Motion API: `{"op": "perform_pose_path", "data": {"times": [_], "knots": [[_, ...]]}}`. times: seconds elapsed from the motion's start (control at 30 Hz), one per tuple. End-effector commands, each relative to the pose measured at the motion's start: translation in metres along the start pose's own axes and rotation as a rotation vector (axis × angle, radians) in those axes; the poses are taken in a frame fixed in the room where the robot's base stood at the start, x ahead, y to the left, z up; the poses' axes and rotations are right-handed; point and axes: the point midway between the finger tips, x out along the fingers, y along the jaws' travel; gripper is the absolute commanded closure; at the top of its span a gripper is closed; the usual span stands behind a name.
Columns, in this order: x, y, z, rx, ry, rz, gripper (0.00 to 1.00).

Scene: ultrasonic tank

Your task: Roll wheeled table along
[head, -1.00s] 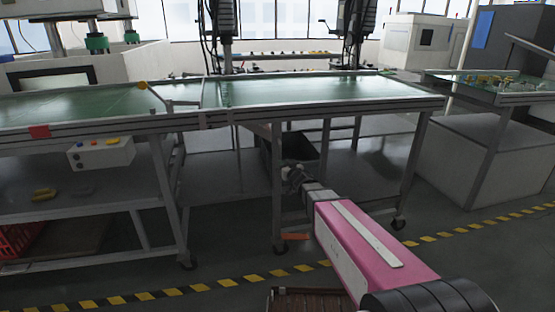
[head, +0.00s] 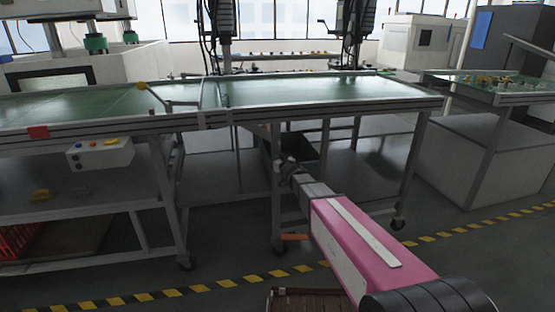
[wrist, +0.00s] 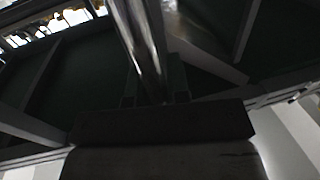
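The wheeled table (head: 320,90) has a green top, a metal frame and legs ending in casters. One caster (head: 397,223) shows at its front right leg. My gripper (head: 288,168) is at the upper part of its front left leg (head: 277,200), below the top. In the wrist view, a shiny metal post (wrist: 143,45) runs down between the two dark fingers of my gripper (wrist: 154,92). Whether the fingers press on the post is too dark to tell. My arm's pink link partly covers the floor below the table.
Another green-topped bench (head: 80,105) with a control box (head: 100,153) adjoins on the left. A white-sided bench (head: 480,160) stands at the right. A yellow-black floor stripe (head: 235,282) crosses in front. An orange piece (head: 295,237) shows by the left leg.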

Motion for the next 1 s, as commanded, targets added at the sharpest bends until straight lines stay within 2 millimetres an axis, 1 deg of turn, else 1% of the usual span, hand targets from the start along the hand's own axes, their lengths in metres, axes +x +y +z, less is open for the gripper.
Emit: {"op": "perform_pose_path", "data": {"times": [0.17, 0.27, 0.37, 0.47, 0.5, 0.57, 0.7, 0.77, 0.9, 0.97, 1.0], "knots": [[-0.002, 0.008, 0.000, -0.001, 0.000, 0.001, 1.00], [-0.004, 0.022, 0.000, -0.002, 0.000, 0.003, 1.00], [-0.008, 0.044, 0.000, 0.000, -0.001, 0.007, 1.00], [-0.014, 0.073, 0.000, -0.001, -0.002, 0.009, 1.00], [-0.016, 0.086, 0.000, -0.001, -0.001, 0.010, 1.00], [-0.020, 0.107, 0.001, -0.001, -0.002, 0.011, 1.00], [-0.030, 0.157, 0.001, -0.001, -0.002, 0.011, 1.00], [-0.034, 0.178, 0.001, -0.001, -0.002, 0.011, 1.00], [-0.043, 0.227, 0.000, -0.001, -0.001, 0.009, 1.00], [-0.047, 0.247, 0.000, 0.000, 0.000, 0.008, 1.00], [-0.050, 0.262, 0.000, -0.001, -0.001, 0.009, 1.00]]}}
